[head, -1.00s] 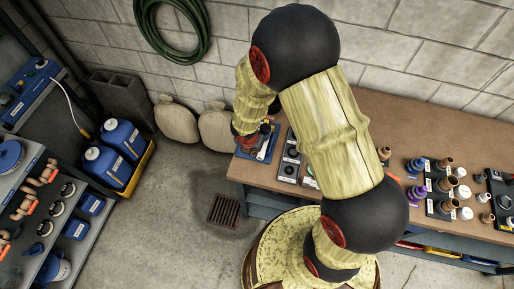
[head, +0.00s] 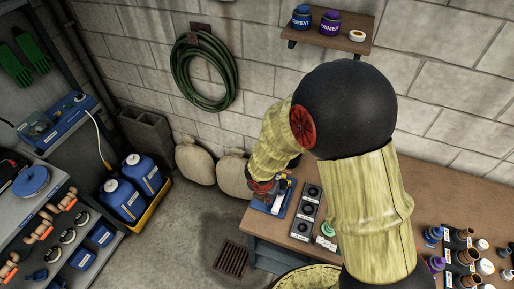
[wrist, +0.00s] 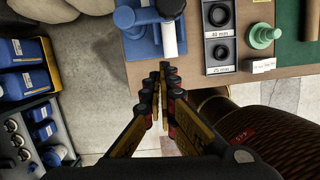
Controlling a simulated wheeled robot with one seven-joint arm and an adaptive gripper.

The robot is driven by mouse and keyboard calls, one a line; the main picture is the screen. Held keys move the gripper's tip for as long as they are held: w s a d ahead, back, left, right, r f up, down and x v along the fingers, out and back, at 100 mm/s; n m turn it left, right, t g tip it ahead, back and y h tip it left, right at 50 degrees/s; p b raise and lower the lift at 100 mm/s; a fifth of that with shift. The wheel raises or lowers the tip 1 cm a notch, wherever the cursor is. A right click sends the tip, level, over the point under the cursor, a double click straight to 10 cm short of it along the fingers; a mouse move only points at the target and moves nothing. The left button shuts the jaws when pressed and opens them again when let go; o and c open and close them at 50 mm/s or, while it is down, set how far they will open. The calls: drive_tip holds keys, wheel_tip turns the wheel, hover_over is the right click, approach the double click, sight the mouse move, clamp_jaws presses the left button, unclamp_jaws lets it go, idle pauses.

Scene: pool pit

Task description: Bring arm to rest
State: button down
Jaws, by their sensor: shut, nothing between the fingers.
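My gripper (wrist: 163,72) shows in the wrist view with its fingers together and nothing between them. It hangs over the left end of the brown workbench (wrist: 190,75), just in front of a blue holder with a white cylinder (wrist: 169,40). I cannot tell whether the fingertips touch the bench edge. In the head view my arm rises at the right and bends down to the left, its end beside the blue holder (head: 279,199). The fingertips are hidden there.
Black ring trays (head: 306,212) and a green fitting (head: 327,230) lie on the bench (head: 268,222). Blue jugs (head: 140,175) stand in a yellow tray near sacks (head: 235,177). A loaded shelf unit (head: 45,220) stands left. Open floor with a drain grate (head: 231,259) lies between.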

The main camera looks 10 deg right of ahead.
drive_tip(key=s+d+r+m+t+y+b, duration=0.1)
drive_tip(key=s+r+m+b, duration=0.6)
drive_tip(key=m, duration=0.7)
drive_tip(key=s+d+r+m+t+b, duration=0.2)
drive_tip(key=s+d+r+m+b, duration=0.2)
drive_tip(key=s+r+m+b, duration=0.3)
drive_tip(key=s+m+b, duration=0.1)
drive_tip(key=m+b, duration=0.4)
drive_tip(key=m, duration=0.2)
drive_tip(key=shift+s+y, duration=0.2)
drive_tip(key=shift+y, duration=0.2)
